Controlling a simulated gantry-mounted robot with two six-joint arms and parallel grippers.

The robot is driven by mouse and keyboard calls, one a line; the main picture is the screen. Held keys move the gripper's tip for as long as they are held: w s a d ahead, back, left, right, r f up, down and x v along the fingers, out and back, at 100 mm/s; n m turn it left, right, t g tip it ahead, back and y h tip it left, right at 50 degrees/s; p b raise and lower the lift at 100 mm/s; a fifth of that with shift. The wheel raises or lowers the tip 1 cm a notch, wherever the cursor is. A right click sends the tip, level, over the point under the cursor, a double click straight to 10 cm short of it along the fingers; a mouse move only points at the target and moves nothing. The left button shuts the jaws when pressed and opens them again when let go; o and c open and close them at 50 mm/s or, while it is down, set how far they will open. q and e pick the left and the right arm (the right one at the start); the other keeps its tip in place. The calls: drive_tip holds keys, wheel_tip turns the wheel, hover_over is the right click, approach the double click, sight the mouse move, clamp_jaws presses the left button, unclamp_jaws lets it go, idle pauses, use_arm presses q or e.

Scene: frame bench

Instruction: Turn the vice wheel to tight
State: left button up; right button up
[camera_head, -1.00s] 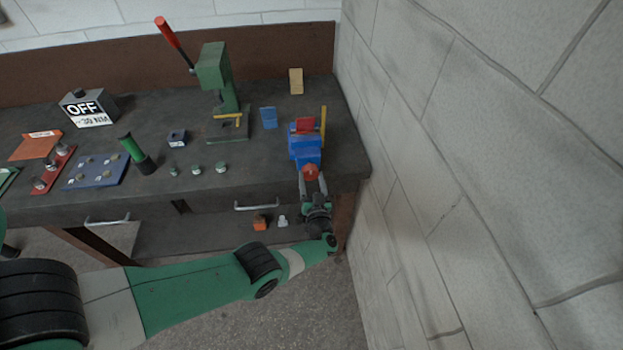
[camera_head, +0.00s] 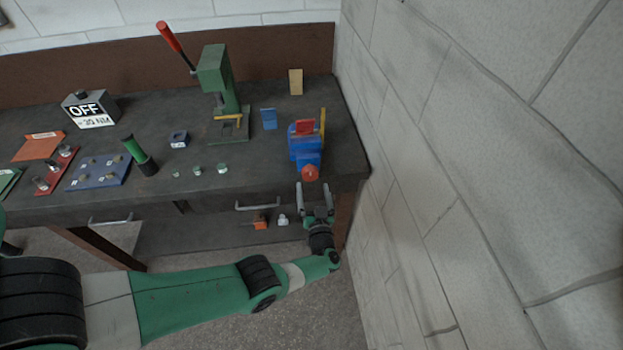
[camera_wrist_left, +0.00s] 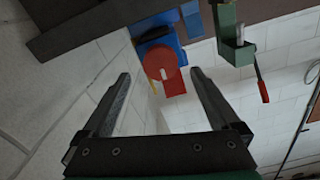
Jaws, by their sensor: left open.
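The blue vice (camera_head: 305,150) stands at the right end of the bench, at its front edge. Its red wheel (camera_head: 310,173) faces the front. The wheel also shows in the left wrist view (camera_wrist_left: 161,60), as a red disc with a pale mark, beyond the fingertips. My left gripper (camera_head: 314,186) is open and empty, just in front of and below the wheel, apart from it. Its two spread fingers also show in the left wrist view (camera_wrist_left: 158,75). My right gripper is not in view.
A stone wall (camera_head: 450,150) rises close on the right. A green press (camera_head: 218,80) with a red lever stands left of the vice. A drawer handle (camera_head: 257,206) sticks out below the bench top. The floor in front is clear.

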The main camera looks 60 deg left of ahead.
use_arm(q)
drive_tip(key=p+v, duration=0.1)
drive_tip(key=v, duration=0.6)
drive_tip(key=shift+d, duration=0.15)
drive_tip(key=shift+r, duration=0.15)
